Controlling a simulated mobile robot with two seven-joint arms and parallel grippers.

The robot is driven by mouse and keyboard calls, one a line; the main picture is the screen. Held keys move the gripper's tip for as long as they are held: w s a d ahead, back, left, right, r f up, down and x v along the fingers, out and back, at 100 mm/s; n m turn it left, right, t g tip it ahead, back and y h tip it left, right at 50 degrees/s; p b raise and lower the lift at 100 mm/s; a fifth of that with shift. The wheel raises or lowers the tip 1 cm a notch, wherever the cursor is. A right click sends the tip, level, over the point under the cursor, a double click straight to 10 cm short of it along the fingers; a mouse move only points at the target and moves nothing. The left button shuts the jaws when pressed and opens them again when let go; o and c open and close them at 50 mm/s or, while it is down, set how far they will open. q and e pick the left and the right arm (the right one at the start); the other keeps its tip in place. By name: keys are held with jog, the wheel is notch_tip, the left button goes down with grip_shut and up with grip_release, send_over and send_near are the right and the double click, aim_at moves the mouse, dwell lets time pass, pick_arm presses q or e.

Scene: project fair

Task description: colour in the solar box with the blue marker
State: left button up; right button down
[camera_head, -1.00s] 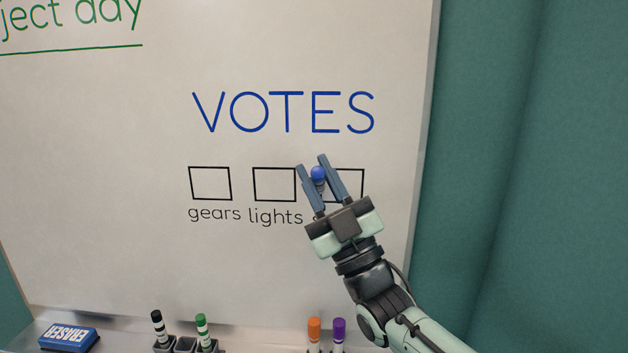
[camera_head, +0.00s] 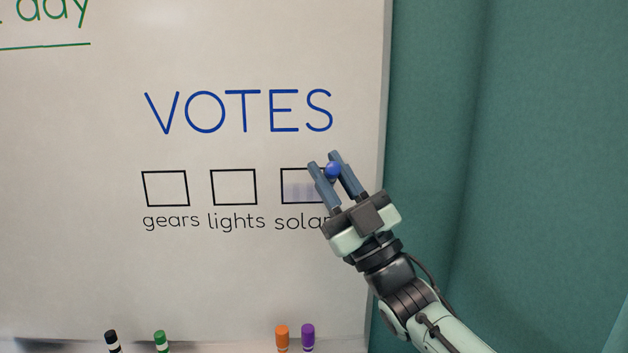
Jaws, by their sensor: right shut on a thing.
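My right gripper (camera_head: 332,168) is shut on the blue marker (camera_head: 333,170), whose blue end shows between the fingers. It is over the right side of the solar box (camera_head: 299,186), the rightmost of three black-outlined boxes on the whiteboard. Pale blue-violet shading fills the lower part of the box that I can see, with a white band along its top. The gripper hides the box's right side and the end of the word "solar". I cannot tell whether the marker tip touches the board. My left gripper is not in view.
The gears box (camera_head: 166,188) and lights box (camera_head: 234,187) are empty, under blue "VOTES" lettering (camera_head: 240,112). Black (camera_head: 113,341), green (camera_head: 161,341), orange (camera_head: 282,337) and purple (camera_head: 308,336) markers stand along the bottom. A teal curtain (camera_head: 510,130) hangs right of the board.

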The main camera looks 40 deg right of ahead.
jog(key=shift+s+d, duration=0.15)
jog(key=shift+d, duration=0.15)
jog(key=shift+r, duration=0.55)
jog(key=shift+w+a+b, duration=0.8)
jog(key=shift+w+a, duration=1.45)
jog(key=shift+a, duration=1.5)
jog(key=shift+s+d+r+b, duration=0.15)
jog(key=shift+s+d+b, duration=0.2)
jog(key=shift+s+d, duration=0.65)
jog(key=shift+s+d+r+b, duration=0.1)
jog(key=shift+s+d+b, duration=0.35)
jog(key=shift+d, duration=1)
jog(key=shift+s+d+r+b, duration=0.15)
jog(key=shift+s+d+b, duration=0.1)
jog(key=shift+s+d, duration=0.8)
jog(key=shift+w+d, duration=0.2)
